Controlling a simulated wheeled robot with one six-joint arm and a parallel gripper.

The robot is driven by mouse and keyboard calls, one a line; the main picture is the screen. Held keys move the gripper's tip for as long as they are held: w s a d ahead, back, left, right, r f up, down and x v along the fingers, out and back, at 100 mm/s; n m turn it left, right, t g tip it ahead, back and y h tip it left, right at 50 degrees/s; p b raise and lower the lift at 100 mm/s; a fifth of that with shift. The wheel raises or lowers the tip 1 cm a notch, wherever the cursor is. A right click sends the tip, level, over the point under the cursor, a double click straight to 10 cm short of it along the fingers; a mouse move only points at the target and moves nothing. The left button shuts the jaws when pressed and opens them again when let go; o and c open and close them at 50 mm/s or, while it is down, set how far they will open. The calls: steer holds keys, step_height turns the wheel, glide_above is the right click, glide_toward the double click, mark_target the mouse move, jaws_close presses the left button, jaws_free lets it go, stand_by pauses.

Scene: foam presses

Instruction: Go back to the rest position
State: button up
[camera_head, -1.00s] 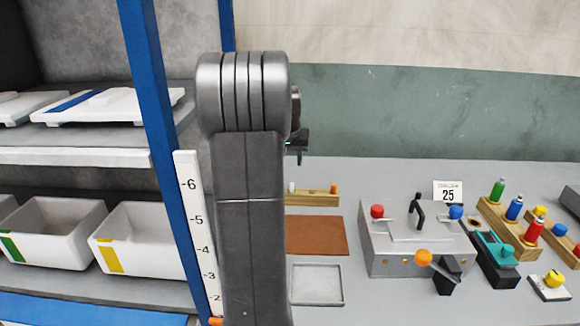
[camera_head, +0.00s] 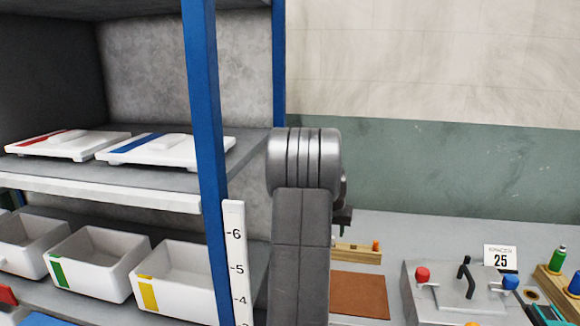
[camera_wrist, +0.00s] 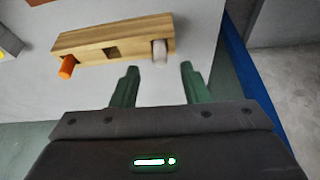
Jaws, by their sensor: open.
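My gripper (camera_wrist: 157,82) shows in the wrist view with its two green fingers spread apart and nothing between them. It hangs above the grey bench, close to a wooden block (camera_wrist: 110,40) that holds an orange peg and a whitish peg. In the head view my grey arm stands upright in the middle. The same wooden block (camera_head: 357,254) shows just right of the arm.
A shelf rack with a blue post (camera_head: 205,150) stands left of my arm, holding white bins (camera_head: 95,262) and lids. A numbered height scale (camera_head: 235,262) is beside the post. A brown mat (camera_head: 360,296) and a grey press (camera_head: 455,300) lie on the bench at right.

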steer(key=x, duration=0.4)
steer(key=shift+w+f, duration=0.2)
steer(key=shift+f, duration=0.15)
steer(key=shift+r+p, duration=0.35)
steer(key=shift+s+r, duration=0.1)
steer(key=shift+r, duration=0.05)
